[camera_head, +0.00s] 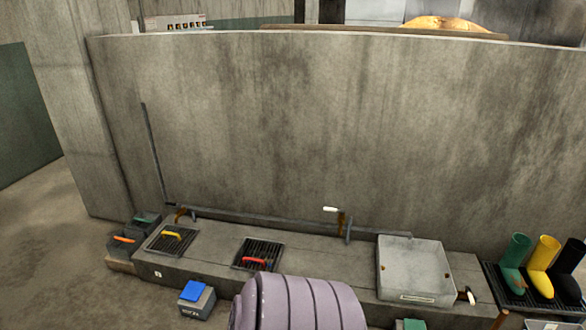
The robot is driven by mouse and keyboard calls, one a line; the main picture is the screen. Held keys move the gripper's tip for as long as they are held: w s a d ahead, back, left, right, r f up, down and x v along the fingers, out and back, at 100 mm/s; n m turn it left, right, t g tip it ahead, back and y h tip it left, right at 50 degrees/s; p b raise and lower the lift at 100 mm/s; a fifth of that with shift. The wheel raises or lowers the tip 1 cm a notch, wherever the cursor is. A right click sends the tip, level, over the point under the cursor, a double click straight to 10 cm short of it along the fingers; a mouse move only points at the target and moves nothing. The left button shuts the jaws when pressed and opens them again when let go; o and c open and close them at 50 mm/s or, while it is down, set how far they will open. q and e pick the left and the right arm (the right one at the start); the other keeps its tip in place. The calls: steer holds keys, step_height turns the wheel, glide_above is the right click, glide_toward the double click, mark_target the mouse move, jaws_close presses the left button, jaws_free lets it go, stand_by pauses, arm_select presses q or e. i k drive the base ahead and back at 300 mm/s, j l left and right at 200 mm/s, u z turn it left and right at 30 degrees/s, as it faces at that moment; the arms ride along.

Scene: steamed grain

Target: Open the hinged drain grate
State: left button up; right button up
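Two dark slatted grates lie flat in the top of a low concrete ledge (208,254) along the wall. The left grate (176,246) has a yellow handle (172,235). The middle grate (268,247) has a red handle (254,261) near its front edge. Both look shut; I cannot tell which one is hinged, and no hinges are clear at this size. Neither of my grippers is in view.
A pale grey square basin lid or box (412,268) sits right on the ledge. Green, yellow and black boots stand on a rack (512,296) at far right. A blue-topped box (194,292) is in front. A ribbed purple object (305,304) hides part of the ledge front.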

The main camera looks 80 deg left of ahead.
mark_target(244, 259)
steer(key=u, duration=3.95)
